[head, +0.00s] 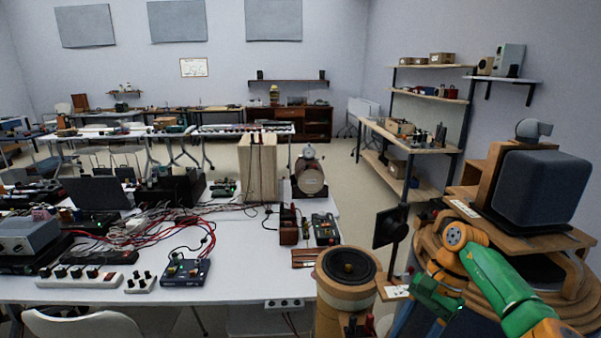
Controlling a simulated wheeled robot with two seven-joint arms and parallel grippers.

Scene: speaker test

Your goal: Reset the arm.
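My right arm (496,283), green with orange joints, comes in from the lower right. It bends at an orange joint (455,236), and a green part (437,292) hangs below that joint, beside a round wooden stand. I cannot make out gripper fingers at its end, nor whether they hold anything. My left arm and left gripper are not in view.
A dark box speaker (537,190) sits on the wooden stand (470,212) close to my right arm. A wooden cylinder with a speaker cone (347,266) stands left of it. A white table (236,262) holds cables and electronics. Open floor (337,172) lies beyond.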

